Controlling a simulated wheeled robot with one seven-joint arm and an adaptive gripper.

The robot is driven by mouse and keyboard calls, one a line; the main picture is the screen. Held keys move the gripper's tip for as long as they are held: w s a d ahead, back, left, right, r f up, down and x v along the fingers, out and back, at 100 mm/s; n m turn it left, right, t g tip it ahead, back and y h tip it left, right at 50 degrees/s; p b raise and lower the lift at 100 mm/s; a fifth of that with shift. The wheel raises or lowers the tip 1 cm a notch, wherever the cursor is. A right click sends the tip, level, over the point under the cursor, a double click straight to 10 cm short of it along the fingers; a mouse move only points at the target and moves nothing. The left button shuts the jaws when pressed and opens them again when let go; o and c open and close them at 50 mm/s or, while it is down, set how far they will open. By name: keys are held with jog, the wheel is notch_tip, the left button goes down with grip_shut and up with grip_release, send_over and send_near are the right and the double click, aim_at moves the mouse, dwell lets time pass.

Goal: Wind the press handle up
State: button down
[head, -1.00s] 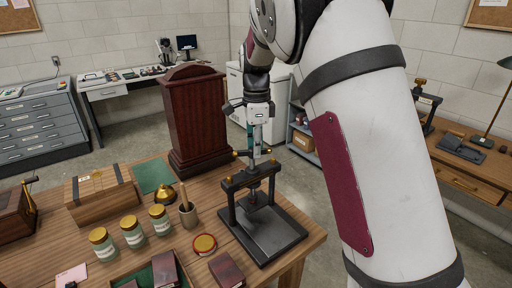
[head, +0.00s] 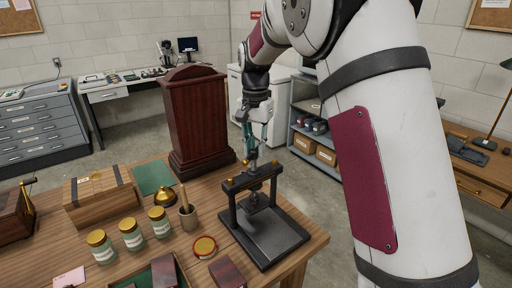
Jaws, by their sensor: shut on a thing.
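The press (head: 268,230) is a dark metal frame on a flat base near the table's right front corner. Its screw rises through the top crossbar, and the handle (head: 252,165) sits just above that bar, mostly hidden by my gripper. My gripper (head: 252,151) points down over the press from above and is shut on the press handle. The fingers are small in this view, and their exact contact on the handle is hard to make out.
A dark red wooden cabinet (head: 197,120) stands close behind and left of the press. Jars (head: 131,233), a brass bell (head: 166,196), a cup with a pestle (head: 187,214) and a round tin (head: 204,247) stand left of it on the wooden table (head: 222,195).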

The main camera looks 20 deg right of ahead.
jog(key=n, duration=0.3)
jog(key=shift+w+a+n, duration=0.15)
jog(key=shift+n, duration=0.25)
jog(key=n, duration=0.3)
jog(key=shift+a+n, duration=0.15)
jog(key=shift+n, duration=0.15)
jog(key=n, duration=0.3)
jog(key=shift+a+n, duration=0.2)
jog(key=shift+n, duration=0.2)
jog(key=n, duration=0.4)
jog(key=shift+a, duration=0.15)
jog(key=n, duration=0.4)
jog(key=shift+s+a+p, duration=0.15)
jog(key=shift+s+p, duration=0.05)
jog(key=shift+p, duration=0.1)
jog(key=n, duration=0.3)
jog(key=shift+s+n+p, duration=0.2)
jog(key=shift+n+p, duration=0.1)
jog(key=shift+p, duration=0.05)
jog(key=n+p, duration=0.1)
jog(key=n, duration=0.3)
jog(key=shift+s+a, duration=0.1)
jog(key=shift+s, duration=0.1)
jog(key=shift+s+n+p, duration=0.1)
jog(key=shift+n+p, duration=0.2)
jog(key=shift+n, duration=1.4)
